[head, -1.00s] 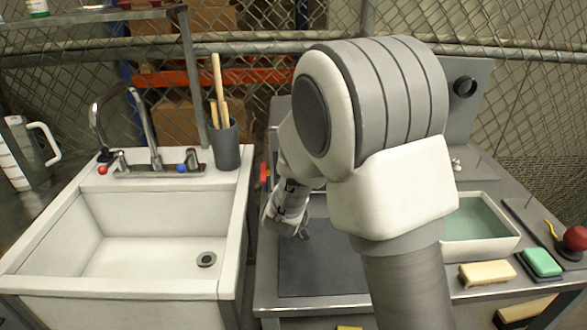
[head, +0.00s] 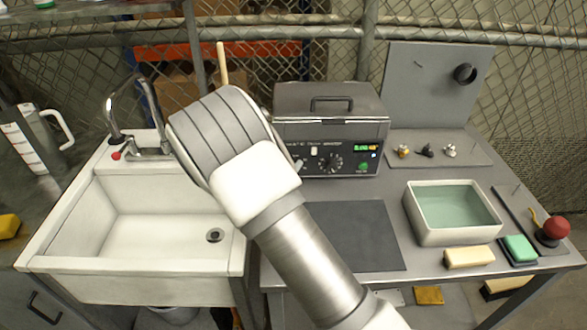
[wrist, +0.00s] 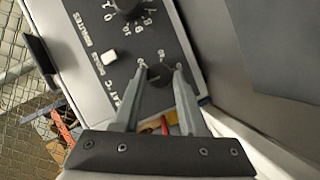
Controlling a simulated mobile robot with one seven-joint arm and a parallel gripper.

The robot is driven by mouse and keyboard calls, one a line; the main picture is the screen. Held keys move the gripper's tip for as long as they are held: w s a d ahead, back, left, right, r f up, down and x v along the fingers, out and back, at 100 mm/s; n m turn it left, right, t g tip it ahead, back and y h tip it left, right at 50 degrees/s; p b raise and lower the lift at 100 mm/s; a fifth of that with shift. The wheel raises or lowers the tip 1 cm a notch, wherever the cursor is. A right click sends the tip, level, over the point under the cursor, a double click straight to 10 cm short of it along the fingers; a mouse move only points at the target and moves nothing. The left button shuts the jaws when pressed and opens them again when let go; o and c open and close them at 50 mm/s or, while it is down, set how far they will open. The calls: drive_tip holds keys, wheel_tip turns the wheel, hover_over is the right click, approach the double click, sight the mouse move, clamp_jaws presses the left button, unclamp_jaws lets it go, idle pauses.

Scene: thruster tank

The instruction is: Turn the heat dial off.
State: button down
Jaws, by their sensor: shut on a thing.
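The heat dial (wrist: 160,75) is a dark round knob on the black control panel, beside white lettering that seems to read HEAT °C. In the wrist view my gripper (wrist: 161,69) has one finger on each side of this dial, shut on it. The dial's pointer is too small to read. In the head view the grey tank unit (head: 330,103) stands at the back of the table, its panel facing me.
A larger numbered dial (wrist: 128,6) and a white switch (wrist: 109,57) sit near the heat dial. A sink (head: 130,262) is at left. A green-filled basin (head: 425,232), sponges and a red-knobbed tool (head: 557,227) are at right. A dark mat (head: 350,236) lies bare before the unit.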

idle(0.4)
drive_tip(key=shift+c, duration=2.2)
unclamp_jaws()
drive_tip(key=p+v, duration=0.1)
drive_tip(key=v, duration=1.6)
drive_tip(key=shift+s, duration=0.2)
drive_tip(key=shift+w+a, duration=0.1)
